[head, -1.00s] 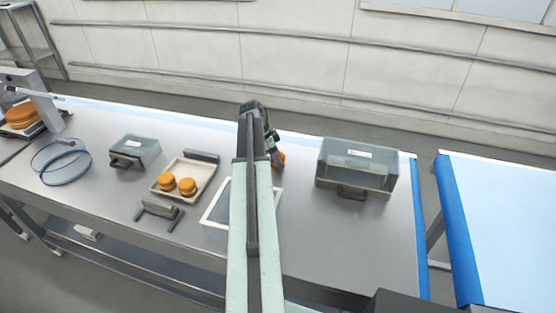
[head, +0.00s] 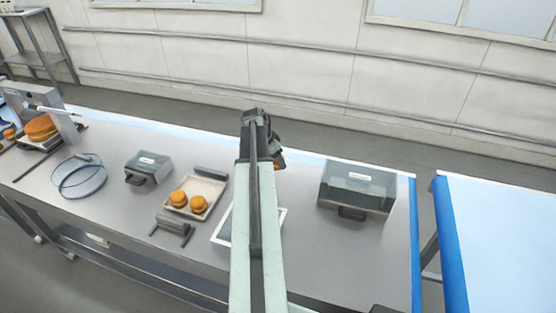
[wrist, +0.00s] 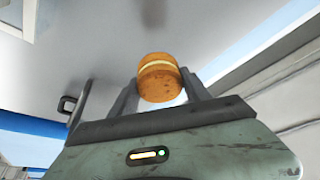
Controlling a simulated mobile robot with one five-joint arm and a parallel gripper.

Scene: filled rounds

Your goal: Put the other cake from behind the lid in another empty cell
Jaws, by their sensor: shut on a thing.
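My gripper (wrist: 160,90) is shut on a round orange-brown cake (wrist: 158,78) with a pale cream layer, one finger on each side. In the head view the cake (head: 281,164) is mostly hidden behind my gripper (head: 272,152), near the bench's back edge. Two similar cakes, a left one (head: 178,199) and a right one (head: 198,204), sit in a cream tray (head: 216,186) left of my arm. A pale-framed flat piece (head: 222,230) lies partly hidden under my arm. I cannot tell which thing is the lid.
A large grey clear-topped box (head: 357,188) stands on the right, a smaller one (head: 148,168) on the left. Bare bench (head: 330,250) shows right of my arm.

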